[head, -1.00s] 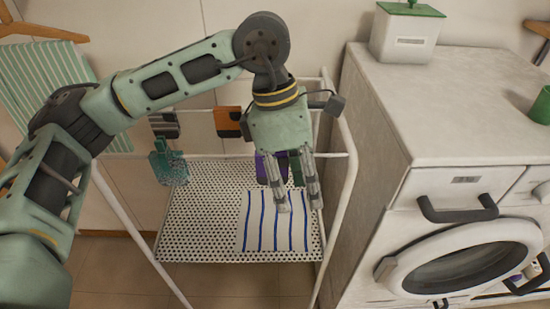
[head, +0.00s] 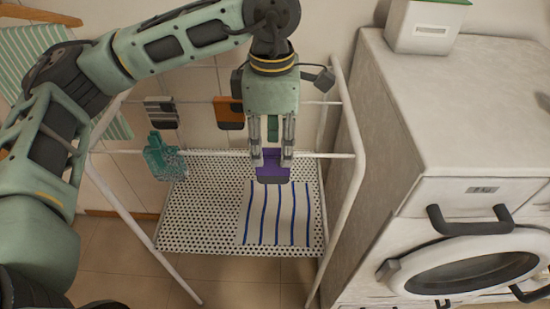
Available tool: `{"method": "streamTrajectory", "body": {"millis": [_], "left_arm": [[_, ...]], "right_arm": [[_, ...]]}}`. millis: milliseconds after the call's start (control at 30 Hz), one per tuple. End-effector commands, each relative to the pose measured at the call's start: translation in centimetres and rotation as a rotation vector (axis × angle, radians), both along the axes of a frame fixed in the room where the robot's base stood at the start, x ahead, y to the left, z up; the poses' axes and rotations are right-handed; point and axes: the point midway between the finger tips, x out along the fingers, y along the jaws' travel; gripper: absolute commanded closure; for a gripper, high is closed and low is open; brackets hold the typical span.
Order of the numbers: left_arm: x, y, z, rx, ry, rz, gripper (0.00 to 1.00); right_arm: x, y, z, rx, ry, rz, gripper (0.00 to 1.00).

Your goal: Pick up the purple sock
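The purple sock (head: 272,167) hangs at the front rail of the white drying rack, with a dark lower end. My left gripper (head: 272,163) points down over it. Its two fingers are apart, one at each side of the sock, and the sock's upper part shows between them. I cannot tell whether the fingers touch the fabric. My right gripper is not in view.
A teal sock (head: 157,158) hangs at the front rail's left; a grey striped sock (head: 162,112) and an orange sock (head: 229,112) hang behind. A blue-striped cloth (head: 279,215) lies on the perforated shelf (head: 205,220). A washing machine (head: 410,110) stands close at right.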

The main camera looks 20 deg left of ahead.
Motion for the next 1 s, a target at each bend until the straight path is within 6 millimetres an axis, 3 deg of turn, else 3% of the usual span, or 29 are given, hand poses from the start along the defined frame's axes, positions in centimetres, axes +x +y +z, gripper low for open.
{"method": "streamTrajectory", "body": {"millis": [200,333,500,700,1000], "left_arm": [[-0.1,-0.1,-2.3,0.001,0.004,0.0,0.6],[-0.1,-0.2,-4.4,0.0,0.004,-0.001,0.6],[-0.1,-0.2,-5.8,-0.001,0.001,-0.001,0.6],[-0.1,-0.2,-6.0,-0.001,0.001,-0.001,0.6],[-0.1,-0.2,-5.9,-0.002,0.0,0.0,0.86]], "right_arm": [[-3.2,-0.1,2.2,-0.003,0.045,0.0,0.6],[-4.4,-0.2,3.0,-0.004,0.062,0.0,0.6],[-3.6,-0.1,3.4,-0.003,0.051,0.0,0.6],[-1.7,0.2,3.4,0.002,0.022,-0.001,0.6],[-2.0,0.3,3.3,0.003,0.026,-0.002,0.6]]}}
